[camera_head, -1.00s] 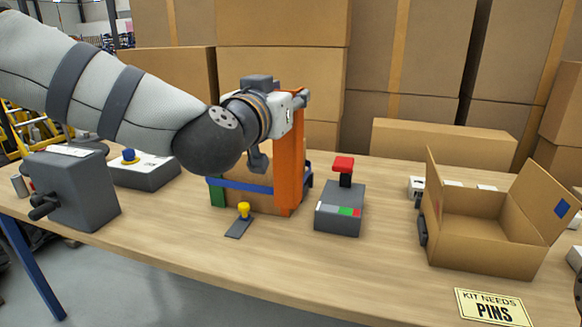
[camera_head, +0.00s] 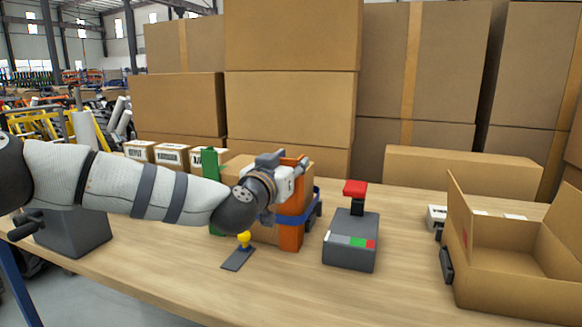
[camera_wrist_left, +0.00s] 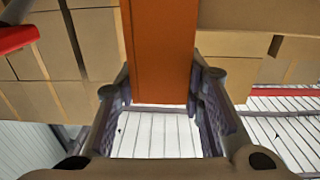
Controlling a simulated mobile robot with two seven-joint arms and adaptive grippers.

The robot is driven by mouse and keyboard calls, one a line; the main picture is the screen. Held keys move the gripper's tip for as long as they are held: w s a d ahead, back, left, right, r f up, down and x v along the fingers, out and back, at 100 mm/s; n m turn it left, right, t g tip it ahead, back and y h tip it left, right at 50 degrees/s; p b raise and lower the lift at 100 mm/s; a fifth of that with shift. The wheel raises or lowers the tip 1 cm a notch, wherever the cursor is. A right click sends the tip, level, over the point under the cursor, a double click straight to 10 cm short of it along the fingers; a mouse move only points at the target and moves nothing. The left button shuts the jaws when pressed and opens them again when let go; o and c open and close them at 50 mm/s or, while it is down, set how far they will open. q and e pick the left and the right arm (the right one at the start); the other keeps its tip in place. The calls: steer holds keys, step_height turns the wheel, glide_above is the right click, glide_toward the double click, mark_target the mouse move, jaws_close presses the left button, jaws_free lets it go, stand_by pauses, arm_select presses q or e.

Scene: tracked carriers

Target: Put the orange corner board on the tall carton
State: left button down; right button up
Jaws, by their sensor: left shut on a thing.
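The orange corner board (camera_head: 290,237) stands upright at the front right corner of a carton (camera_head: 264,236) with a blue strap (camera_head: 302,217). A green corner board (camera_head: 210,162) stands at the carton's left side. My left gripper (camera_head: 296,169) is shut on the orange board near its top. In the left wrist view, the board (camera_wrist_left: 160,45) lies between both fingers (camera_wrist_left: 160,88). My left arm hides much of the carton. My right gripper is not in view.
A grey device with a red top (camera_head: 350,242) stands just right of the carton. A yellow-knobbed latch (camera_head: 240,255) lies in front. An open box (camera_head: 510,285) is at the right, and large cartons (camera_head: 290,108) stand behind. The front middle of the table is clear.

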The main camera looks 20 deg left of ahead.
arm_select(q)
steer(key=shift+r, duration=0.15)
steer(key=c, duration=1.1)
jaws_free()
steer(key=shift+f, duration=0.2)
steer(key=shift+s+r, duration=0.15)
steer(key=shift+r, duration=0.15)
steer(key=s, duration=0.4)
steer(key=s+p, duration=0.1)
steer(key=s, duration=0.3)
steer(key=s+p, duration=0.1)
steer(key=s, duration=0.2)
steer(key=shift+s+a+f, duration=0.1)
steer(key=shift+s+a, duration=0.25)
steer(key=shift+s, duration=0.05)
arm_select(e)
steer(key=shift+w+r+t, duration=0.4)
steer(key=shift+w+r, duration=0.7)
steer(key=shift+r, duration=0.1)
